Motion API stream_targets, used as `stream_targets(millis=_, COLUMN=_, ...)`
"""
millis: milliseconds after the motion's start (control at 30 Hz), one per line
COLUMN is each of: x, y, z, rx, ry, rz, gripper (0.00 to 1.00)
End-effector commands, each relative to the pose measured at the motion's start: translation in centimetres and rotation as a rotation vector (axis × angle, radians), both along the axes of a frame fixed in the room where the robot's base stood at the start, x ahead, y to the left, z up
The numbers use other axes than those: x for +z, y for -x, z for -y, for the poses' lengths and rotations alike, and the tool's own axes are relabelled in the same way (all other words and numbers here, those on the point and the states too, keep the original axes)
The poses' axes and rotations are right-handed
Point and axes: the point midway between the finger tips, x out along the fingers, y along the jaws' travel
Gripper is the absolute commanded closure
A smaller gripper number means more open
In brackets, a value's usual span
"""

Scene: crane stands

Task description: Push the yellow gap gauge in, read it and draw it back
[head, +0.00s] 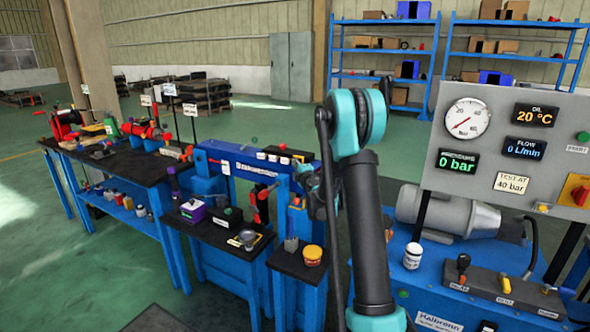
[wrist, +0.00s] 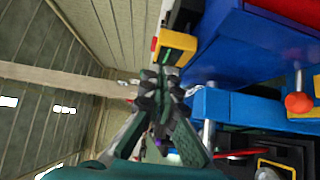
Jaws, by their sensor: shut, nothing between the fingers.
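A yellow block with a dark face and a green strip (wrist: 175,44) shows at the top of the wrist view, against the dark blue body. It looks like the yellow gap gauge; I cannot read a value on it. A small red part sits at its left side. My gripper (wrist: 162,78) is shut and empty, its fingertips just below the yellow block in the picture. I cannot tell whether they touch it. In the head view my arm covers the area at the right end of the blue beam (head: 235,160), and I cannot make out the gauge there.
A blue bar (wrist: 245,108) and an orange-red knob (wrist: 298,102) lie right of my gripper in the wrist view. In the head view, a gauge panel (head: 510,150) reading 0 bar stands at right. Small stands with tools (head: 215,235) are in front of the beam.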

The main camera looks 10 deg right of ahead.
Motion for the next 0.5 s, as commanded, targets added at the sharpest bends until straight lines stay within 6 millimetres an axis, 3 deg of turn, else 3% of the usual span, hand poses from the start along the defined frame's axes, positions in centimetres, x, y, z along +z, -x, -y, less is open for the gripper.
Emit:
stream_targets(millis=200, x=0.0, y=-1.1, z=0.76, rx=0.0, ry=0.0, rz=0.0, gripper=1.0)
stream_targets(millis=500, x=0.0, y=-1.16, z=0.81, rx=0.001, ry=0.0, rz=0.0, gripper=1.0)
